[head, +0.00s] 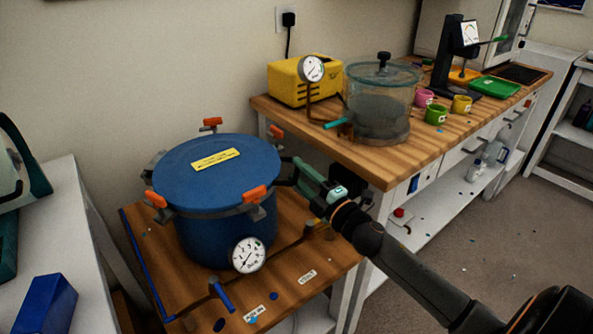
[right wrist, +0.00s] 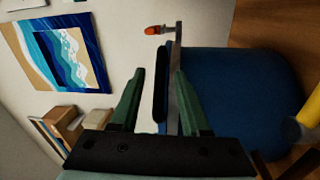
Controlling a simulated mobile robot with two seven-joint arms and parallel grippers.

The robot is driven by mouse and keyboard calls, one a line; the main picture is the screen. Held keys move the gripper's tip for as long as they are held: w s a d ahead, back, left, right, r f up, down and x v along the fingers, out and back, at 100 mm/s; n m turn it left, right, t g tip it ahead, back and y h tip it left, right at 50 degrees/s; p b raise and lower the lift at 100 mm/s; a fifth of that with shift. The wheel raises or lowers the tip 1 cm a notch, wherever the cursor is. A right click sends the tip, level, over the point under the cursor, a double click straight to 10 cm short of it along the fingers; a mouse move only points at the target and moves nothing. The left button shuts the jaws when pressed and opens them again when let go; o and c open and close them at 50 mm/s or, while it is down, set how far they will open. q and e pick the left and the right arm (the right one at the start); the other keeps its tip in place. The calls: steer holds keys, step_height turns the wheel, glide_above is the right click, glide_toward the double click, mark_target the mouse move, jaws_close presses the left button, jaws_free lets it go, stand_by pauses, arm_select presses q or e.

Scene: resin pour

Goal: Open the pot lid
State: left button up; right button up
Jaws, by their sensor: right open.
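The blue pot (head: 230,235) stands on a low wooden bench, its flat blue lid (head: 245,165) lying on top with a yellow label. Several orange-handled clamps (head: 254,194) sit around the rim; one shows in the right wrist view (right wrist: 155,29). My right gripper (head: 294,174) is at the pot's right side, near lid height. In the right wrist view its green fingers (right wrist: 160,74) are apart, with a black bar-like handle (right wrist: 160,95) at the pot's side appearing between them; contact cannot be told. My left gripper is not in view.
A pressure gauge (head: 248,255) and a blue-handled valve (head: 221,294) are at the pot's front. A wooden bench (head: 335,135) behind holds a yellow pump (head: 297,85), a clear chamber (head: 378,100) and small cups. A white table (head: 75,230) stands left.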

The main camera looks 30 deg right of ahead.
steer(key=shift+w+r, duration=0.1)
steer(key=shift+w, duration=0.6)
jaws_close()
steer(key=shift+a, duration=0.1)
stand_by(1.0)
